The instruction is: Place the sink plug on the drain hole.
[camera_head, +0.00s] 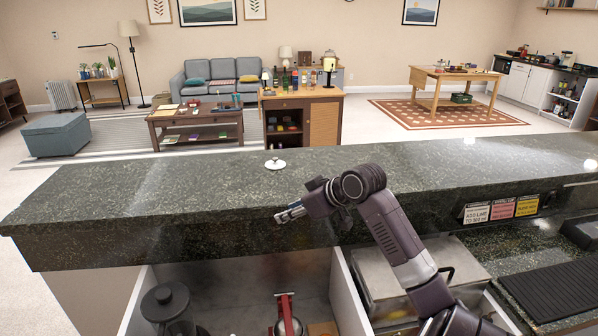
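A small white round disc with a dark knob on top, apparently the sink plug (275,164), lies on the dark green granite bar top (180,190) near its far edge. My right gripper (286,214) hangs near the front edge of the bar top, nearer to me than the plug and apart from it. Its fingers point left; they are small here, and I cannot make out the gap between them. Nothing shows held in them. I cannot make out a drain hole. My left gripper is out of view.
Below the bar top, a dark round-lidded vessel (165,302) and a red-handled item (286,314) stand in an open space. A metal box (375,285) is behind my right arm. Label signs (501,209) and a black ribbed mat (556,288) are at right. The bar top left of the plug is clear.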

